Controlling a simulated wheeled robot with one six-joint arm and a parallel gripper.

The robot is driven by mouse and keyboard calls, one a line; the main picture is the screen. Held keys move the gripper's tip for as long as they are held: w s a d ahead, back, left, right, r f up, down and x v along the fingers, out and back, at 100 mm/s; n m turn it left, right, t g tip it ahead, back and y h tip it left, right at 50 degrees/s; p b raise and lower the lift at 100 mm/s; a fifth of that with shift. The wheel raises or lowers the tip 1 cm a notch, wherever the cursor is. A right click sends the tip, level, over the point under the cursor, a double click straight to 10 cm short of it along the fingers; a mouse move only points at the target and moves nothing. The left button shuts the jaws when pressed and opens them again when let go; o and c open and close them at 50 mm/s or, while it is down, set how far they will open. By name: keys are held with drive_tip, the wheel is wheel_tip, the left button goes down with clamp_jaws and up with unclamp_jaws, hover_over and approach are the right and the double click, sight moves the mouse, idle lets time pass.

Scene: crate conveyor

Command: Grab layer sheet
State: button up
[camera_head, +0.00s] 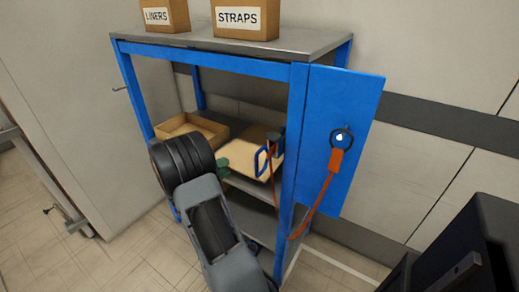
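A flat tan sheet (254,145), which looks like the layer sheet, lies on the upper inner shelf of a blue-framed cabinet (299,130). Its left part is hidden behind my arm (210,215). A tool with a blue loop handle (261,162) and a dark body stands at the sheet's right side, partly over it. My arm reaches up in front of the cabinet opening. My gripper cannot be made out; the arm's dark round joint and grey link hide what is behind them.
An open tan box (208,127) sits on the shelf left of the sheet. A small green thing (223,165) is near the shelf's front. The blue door (345,95) stands open at right, with an orange strap (326,190) hanging. Boxes marked LINERS (163,15) and STRAPS (243,18) stand on top.

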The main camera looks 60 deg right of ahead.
sight(241, 152)
drive_tip(key=shift+b+x, duration=0.4)
drive_tip(key=shift+x, duration=1.55)
drive_tip(key=shift+f, duration=0.1)
clamp_jaws()
